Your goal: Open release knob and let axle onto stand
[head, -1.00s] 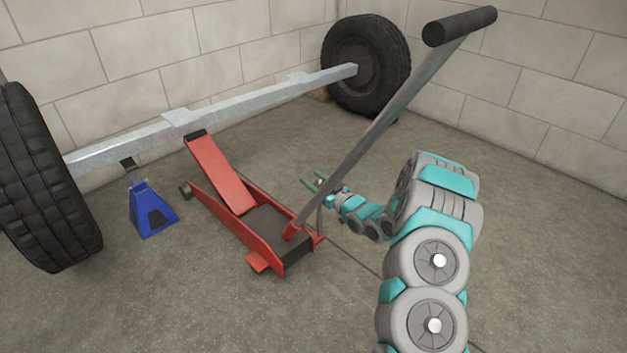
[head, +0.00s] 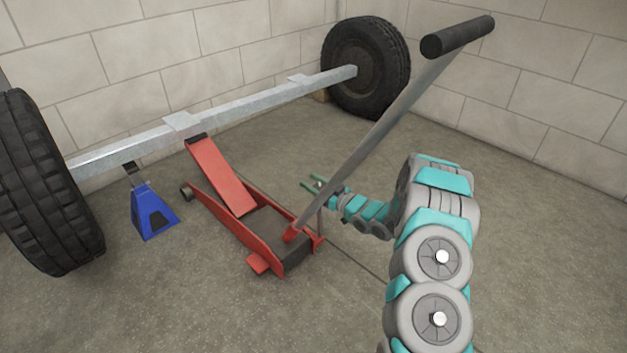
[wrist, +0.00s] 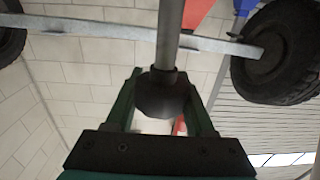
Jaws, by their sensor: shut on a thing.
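My gripper (head: 318,184) is behind the red floor jack (head: 223,178), beside the lower part of its handle. In the wrist view my green fingers (wrist: 163,88) are on either side of a dark round knob (wrist: 160,100) at the end of a grey rod, shut on it. The grey axle (head: 245,98) runs above the jack's raised arm, whose dark saddle is right under the axle's bracket. The blue stand (head: 152,212) is upright under the axle near the left wheel. Its dark top is close under the axle; whether they touch I cannot tell.
The jack's long handle (head: 385,125) slants up to the right, across the view in front of my gripper. Large black wheels stand at the left (head: 45,190) and far end (head: 368,70) of the axle. Block walls close the back. Floor right of my arm is clear.

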